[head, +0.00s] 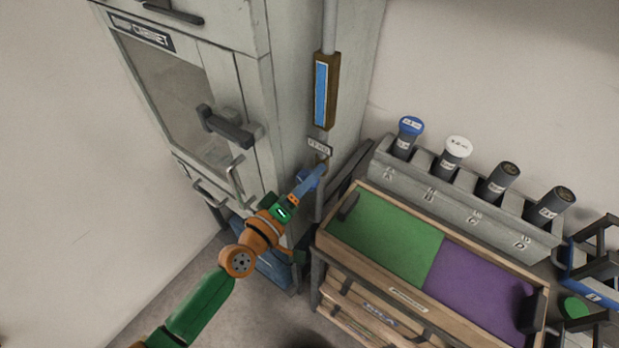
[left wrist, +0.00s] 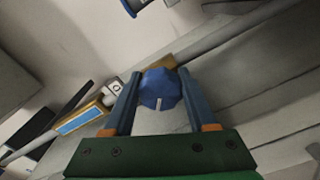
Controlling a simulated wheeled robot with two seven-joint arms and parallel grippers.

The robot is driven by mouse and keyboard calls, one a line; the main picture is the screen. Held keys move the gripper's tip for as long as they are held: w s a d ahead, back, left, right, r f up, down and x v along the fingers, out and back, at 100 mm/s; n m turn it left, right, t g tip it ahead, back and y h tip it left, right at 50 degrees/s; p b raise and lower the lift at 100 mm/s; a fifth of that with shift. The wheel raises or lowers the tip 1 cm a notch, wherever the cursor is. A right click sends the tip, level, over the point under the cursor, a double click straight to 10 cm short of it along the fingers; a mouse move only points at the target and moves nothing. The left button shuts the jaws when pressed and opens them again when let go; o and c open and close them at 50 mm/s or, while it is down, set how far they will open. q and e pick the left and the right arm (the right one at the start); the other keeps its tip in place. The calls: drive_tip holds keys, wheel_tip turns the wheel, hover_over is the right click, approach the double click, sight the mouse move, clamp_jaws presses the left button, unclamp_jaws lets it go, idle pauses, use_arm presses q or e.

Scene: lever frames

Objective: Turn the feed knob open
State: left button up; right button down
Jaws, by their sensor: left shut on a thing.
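The feed knob (left wrist: 160,89) is a blue, many-sided knob with a white mark that points toward the bottom of the left wrist view. It sits on a brass-coloured fitting (left wrist: 157,64) on the side of the grey cabinet (head: 291,95). My left gripper (head: 313,176) is at the knob, just below a small white label (head: 319,147). In the left wrist view its two blue fingers stand on either side of the knob, shut on it. In the head view the fingers hide much of the knob. My right gripper is not in view.
A gauge with a blue strip (head: 321,91) is on the pipe above the knob. A grey rack (head: 460,205) with several dark cylinders stands to the right, behind a wooden-framed bench with a green panel (head: 385,237) and a purple panel (head: 478,287). Cabinet handles (head: 229,128) stick out at left.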

use_arm(q)
drive_tip(key=shift+n, duration=1.1)
drive_tip(key=o, duration=1.1)
drive_tip(key=shift+d, duration=0.1)
drive_tip(key=b+v, duration=0.1)
drive_tip(key=v, duration=0.6)
